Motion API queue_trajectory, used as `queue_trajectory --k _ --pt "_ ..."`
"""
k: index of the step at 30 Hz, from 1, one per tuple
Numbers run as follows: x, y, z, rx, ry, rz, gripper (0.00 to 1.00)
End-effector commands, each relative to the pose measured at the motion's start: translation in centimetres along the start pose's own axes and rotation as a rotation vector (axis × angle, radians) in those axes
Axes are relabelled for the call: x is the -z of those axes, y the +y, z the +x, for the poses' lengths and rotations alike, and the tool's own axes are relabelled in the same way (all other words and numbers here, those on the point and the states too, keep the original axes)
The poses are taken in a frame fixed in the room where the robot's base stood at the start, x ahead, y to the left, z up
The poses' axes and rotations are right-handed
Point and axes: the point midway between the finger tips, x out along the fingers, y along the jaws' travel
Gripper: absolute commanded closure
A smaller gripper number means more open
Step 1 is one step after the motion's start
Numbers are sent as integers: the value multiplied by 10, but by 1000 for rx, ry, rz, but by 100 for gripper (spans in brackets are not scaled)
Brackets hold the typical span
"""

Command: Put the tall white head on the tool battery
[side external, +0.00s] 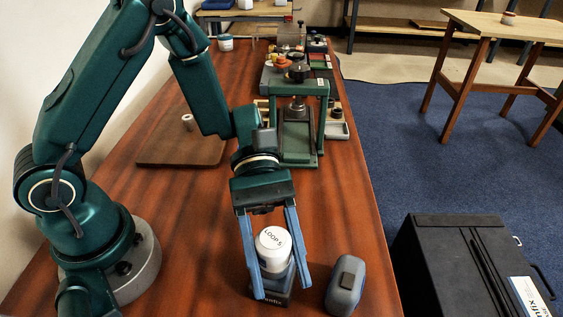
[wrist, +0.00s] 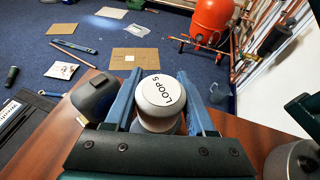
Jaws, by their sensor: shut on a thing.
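The tall white head (side external: 273,247), marked "LOOP 5" on its round cap, stands upright between the blue fingers of my gripper (side external: 282,292). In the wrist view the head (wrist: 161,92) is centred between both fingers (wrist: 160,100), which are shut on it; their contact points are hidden. A dark block with white lettering, which looks like the tool battery (side external: 270,294), is directly below the head at the table's near end. I cannot tell whether the head touches it. In the wrist view the head hides the block.
A dark grey rounded device (side external: 346,286) stands just right of my gripper, and also shows in the wrist view (wrist: 95,97). A green press (side external: 298,130) and a brown board (side external: 180,150) are farther back. A black case (side external: 465,265) is beyond the table's right edge.

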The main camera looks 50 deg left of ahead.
Motion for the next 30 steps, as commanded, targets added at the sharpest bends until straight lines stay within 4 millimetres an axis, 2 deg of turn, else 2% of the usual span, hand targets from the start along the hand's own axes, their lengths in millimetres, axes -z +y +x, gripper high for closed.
queue_trajectory --k 11,12,13,14,25,30 --pt "4 0 1 0 0 0 100" --pt "3 0 1 0 0 1 30" --pt "3 0 1 0 0 1 18" --pt "3 0 1 0 0 1 15" --pt "0 0 0 -1 1 3 15" --pt "1 2 -22 -8 -1 5 15"
